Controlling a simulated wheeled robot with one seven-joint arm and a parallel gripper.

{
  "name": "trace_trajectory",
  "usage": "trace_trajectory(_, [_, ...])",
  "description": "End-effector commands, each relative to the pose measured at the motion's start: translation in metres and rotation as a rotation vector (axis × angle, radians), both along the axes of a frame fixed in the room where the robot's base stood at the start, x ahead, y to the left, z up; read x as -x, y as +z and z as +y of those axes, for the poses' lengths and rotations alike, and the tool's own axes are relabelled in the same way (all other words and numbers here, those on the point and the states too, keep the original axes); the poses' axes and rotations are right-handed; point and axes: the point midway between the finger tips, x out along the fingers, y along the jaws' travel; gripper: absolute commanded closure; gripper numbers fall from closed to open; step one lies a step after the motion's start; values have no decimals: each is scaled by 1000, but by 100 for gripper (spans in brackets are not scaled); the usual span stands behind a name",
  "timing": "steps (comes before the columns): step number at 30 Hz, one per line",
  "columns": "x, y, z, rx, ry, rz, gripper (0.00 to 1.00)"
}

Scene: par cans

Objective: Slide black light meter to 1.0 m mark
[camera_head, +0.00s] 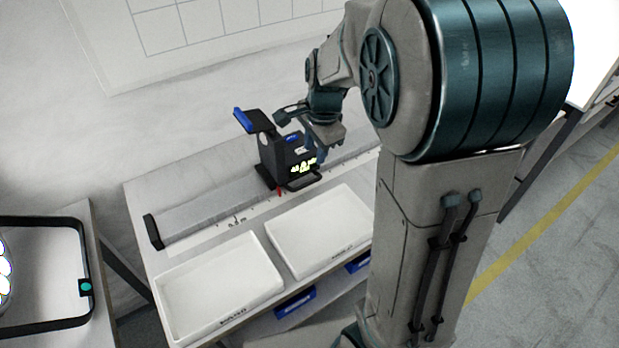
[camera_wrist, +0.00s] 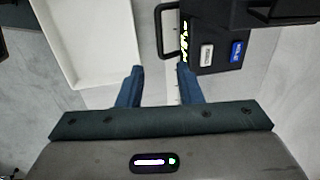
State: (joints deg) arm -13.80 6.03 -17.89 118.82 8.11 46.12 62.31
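The black light meter (camera_head: 284,152) stands on a grey rail (camera_head: 200,209) along the table, with a lit display and a blue-edged flap on top. A red pointer (camera_head: 279,191) at its base lies right of the 0.5 m label (camera_head: 237,220); I cannot read a 1.0 m mark. My gripper (camera_head: 314,152) is above the meter's right front side. In the wrist view, my gripper (camera_wrist: 160,70) has its blue fingers apart with nothing between them. The meter's black loop handle (camera_wrist: 159,32) lies just beyond the fingertips, nearer the right finger.
Two white trays (camera_head: 166,293) (camera_head: 278,264) sit along the table's front edge, and one shows in the wrist view (camera_wrist: 57,62). Blue bins (camera_head: 296,302) are below. A side table with a black frame (camera_head: 84,315) stands at left. A gridded wall board (camera_head: 110,80) is behind.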

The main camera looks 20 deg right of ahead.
Motion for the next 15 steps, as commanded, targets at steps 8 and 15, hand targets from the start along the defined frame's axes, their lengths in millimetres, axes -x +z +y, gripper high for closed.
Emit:
trace_trajectory(8, [-8, -60, 3, 1, 1, 7, 68])
trace_trajectory(15, [-16, -101, 5, 1, 1, 4, 68])
